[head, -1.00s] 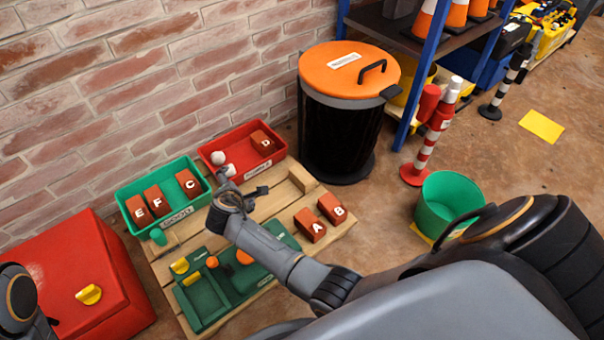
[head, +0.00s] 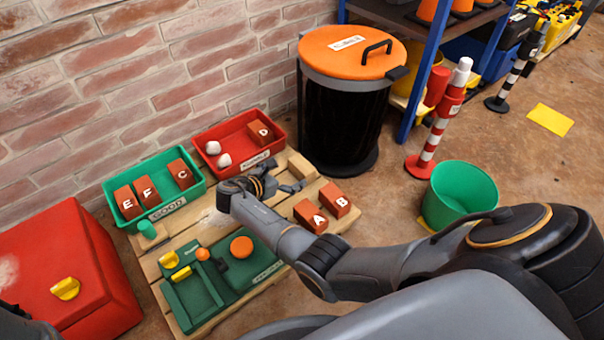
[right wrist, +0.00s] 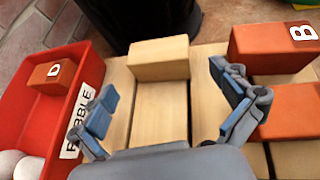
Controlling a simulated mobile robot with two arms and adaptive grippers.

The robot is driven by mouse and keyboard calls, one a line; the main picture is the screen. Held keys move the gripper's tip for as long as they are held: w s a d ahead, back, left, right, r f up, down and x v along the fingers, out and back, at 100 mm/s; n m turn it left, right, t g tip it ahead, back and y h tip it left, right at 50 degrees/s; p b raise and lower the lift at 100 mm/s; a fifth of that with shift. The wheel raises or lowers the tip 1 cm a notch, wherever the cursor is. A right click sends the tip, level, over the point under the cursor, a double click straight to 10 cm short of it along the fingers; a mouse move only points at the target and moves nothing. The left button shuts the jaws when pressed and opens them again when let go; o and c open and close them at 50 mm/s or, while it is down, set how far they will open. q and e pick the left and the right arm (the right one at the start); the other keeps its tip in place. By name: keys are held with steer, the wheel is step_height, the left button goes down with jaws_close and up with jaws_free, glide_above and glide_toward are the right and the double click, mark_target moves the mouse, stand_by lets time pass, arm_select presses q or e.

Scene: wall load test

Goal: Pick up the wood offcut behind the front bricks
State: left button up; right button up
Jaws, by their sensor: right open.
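The wood offcut (right wrist: 159,58) is a pale block lying on the pallet slats (right wrist: 160,105), ahead of my right gripper (right wrist: 166,92) in the right wrist view. The jaws are open and empty, one finger on each side of the offcut's line, with the offcut beyond the fingertips. In the head view the offcut (head: 302,165) lies just past my right gripper (head: 284,178), partly near the fingers. The front bricks, A (head: 310,216) and B (head: 335,200), stand right of the gripper. My left gripper is not in view.
The red rubble tray (head: 222,132) with brick D (head: 260,133) and pale lumps is left of the gripper. The green good tray (head: 150,205) holds bricks E, F and C. A black bin (head: 345,125) stands behind the pallet. A green bucket (head: 460,195) is at right.

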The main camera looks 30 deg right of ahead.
mark_target(297, 169)
steer(key=b+x, duration=0.3)
steer(key=b, duration=0.1)
steer(key=shift+w+d+f, duration=0.1)
steer(key=shift+d+f, duration=0.15)
steer(key=shift+f, duration=0.15)
steer(key=shift+w+d+f, duration=0.1)
steer(key=shift+w+d, duration=0.05)
steer(key=shift+d, duration=0.2)
steer(key=shift+w+d+b, duration=0.1)
steer(key=shift+d+b, duration=0.25)
steer(key=c, duration=1)
